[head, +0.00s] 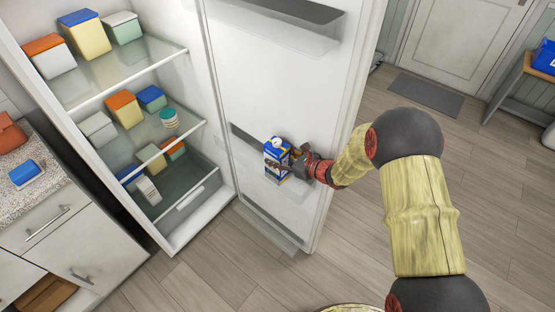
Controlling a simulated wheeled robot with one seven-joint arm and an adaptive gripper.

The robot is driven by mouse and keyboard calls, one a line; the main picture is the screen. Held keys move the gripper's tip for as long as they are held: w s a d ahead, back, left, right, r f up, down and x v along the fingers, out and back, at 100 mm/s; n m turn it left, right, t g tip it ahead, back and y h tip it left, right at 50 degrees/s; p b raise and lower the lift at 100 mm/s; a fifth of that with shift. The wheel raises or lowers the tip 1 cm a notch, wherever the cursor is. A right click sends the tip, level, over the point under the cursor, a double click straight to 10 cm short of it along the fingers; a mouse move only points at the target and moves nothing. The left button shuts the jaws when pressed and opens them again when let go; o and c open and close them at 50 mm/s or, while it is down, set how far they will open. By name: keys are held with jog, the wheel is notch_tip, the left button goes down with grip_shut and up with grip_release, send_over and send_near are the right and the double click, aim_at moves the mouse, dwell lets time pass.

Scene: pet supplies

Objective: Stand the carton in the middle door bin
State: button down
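The carton (273,153) is blue and white with a yellow patch and a white cap. It is upright, at the middle door bin (245,146) on the inside of the open fridge door. Its lower part overlaps the bin's front; I cannot tell whether its base rests on the bin floor. My gripper (284,164) reaches in from the right, its dark fingers at the carton's right side and across its lower front. It appears shut on the carton. The far finger is hidden.
An upper door bin (285,30) and a lower one (268,228) look empty. Fridge shelves (85,88) at left hold several lidded boxes. A counter (45,195) stands at far left. The floor (370,270) right of the door is clear.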

jog(key=shift+w+r, duration=0.1)
jog(key=shift+r, duration=0.15)
jog(key=c, duration=1.3)
grip_release()
jog(key=shift+f, duration=0.25)
jog(key=shift+o, duration=0.2)
jog(key=shift+r, duration=0.1)
jog(key=p+v, duration=0.3)
jog(key=v, duration=0.9)
jog(key=s+a+r+n+g, duration=0.2)
jog(key=s+r+n+g, duration=0.1)
jog(key=s+r+n, duration=0.45)
jog(key=s+a+r+n+g, duration=0.3)
jog(key=s+r+n, duration=0.35)
jog(key=r, duration=0.25)
jog(key=s+d+r+n+t+h, duration=0.1)
jog(key=s+d+r+n+h, duration=0.3)
jog(key=s+d, duration=0.4)
jog(key=s+d+r+n+t+h, duration=0.2)
jog(key=s+d+r+n+h, duration=0.3)
jog(key=s+d+n, duration=0.3)
jog(key=shift+s+r+h, duration=0.25)
jog(key=shift+s+h, duration=0.3)
jog(key=shift+h, duration=0.05)
